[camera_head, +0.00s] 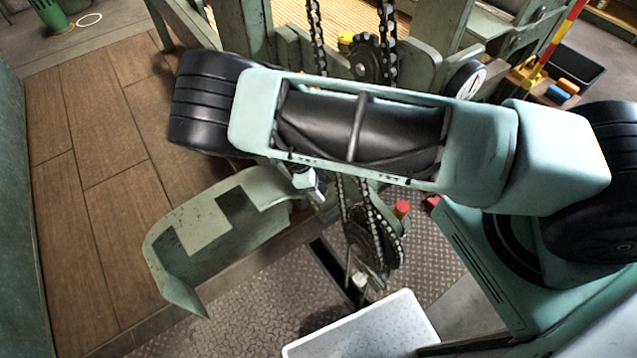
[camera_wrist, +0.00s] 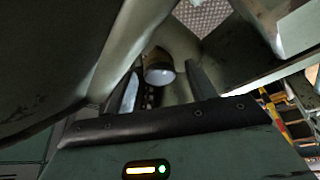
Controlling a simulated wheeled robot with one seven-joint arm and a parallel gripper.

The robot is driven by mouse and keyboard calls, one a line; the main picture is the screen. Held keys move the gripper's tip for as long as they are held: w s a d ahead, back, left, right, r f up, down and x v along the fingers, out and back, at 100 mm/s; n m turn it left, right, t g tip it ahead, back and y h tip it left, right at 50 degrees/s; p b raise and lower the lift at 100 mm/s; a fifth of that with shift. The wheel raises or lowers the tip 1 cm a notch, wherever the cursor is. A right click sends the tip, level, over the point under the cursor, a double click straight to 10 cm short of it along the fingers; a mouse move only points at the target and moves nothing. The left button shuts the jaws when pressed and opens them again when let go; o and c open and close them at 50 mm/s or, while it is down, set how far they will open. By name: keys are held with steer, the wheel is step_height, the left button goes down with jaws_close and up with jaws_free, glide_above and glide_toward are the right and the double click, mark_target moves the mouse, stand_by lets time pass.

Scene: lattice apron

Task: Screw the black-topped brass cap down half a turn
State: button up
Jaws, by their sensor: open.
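In the wrist view, a short brass-brown round part (camera_wrist: 158,67) with a pale, shiny round face shows between my finger ends. It may be the cap, but I see no black top on it. My gripper (camera_wrist: 162,72) is open, with one finger on each side of this part; I cannot tell whether they touch it. In the head view, my gripper (camera_head: 312,187) shows only in part below my arm, beside a pale green curved metal guard (camera_head: 215,232). I cannot make out the black-topped cap in the head view; my arm covers much of the middle.
Chains and sprockets (camera_head: 372,238) hang just right of my gripper. A red-topped part (camera_head: 402,208) sits by them. A white speckled board (camera_head: 365,330) is at the bottom. A black bin (camera_head: 575,72) stands at the back right. The wooden floor (camera_head: 90,200) at left is clear.

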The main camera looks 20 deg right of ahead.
steer(key=c, duration=1)
steer(key=shift+m, duration=0.3)
steer(key=m+g, duration=0.1)
steer(key=m, duration=0.1)
steer(key=shift+w+m+y, duration=0.15)
steer(key=shift+m+y, duration=0.25)
steer(key=m, duration=0.2)
steer(key=m+g+y, duration=0.1)
steer(key=m, duration=0.1)
steer(key=shift+w+d+m, duration=0.1)
steer(key=shift+d+m, duration=0.05)
steer(key=shift+m, duration=0.15)
steer(key=m+y, duration=0.1)
steer(key=m, duration=0.2)
steer(key=shift+d+r+y, duration=0.1)
steer(key=shift+d+y, duration=0.05)
steer(key=shift+y, duration=0.25)
steer(key=m, duration=0.2)
steer(key=m+y, duration=0.1)
steer(key=m, duration=0.1)
steer(key=shift+m+y, duration=0.3)
steer(key=shift+d, duration=0.1)
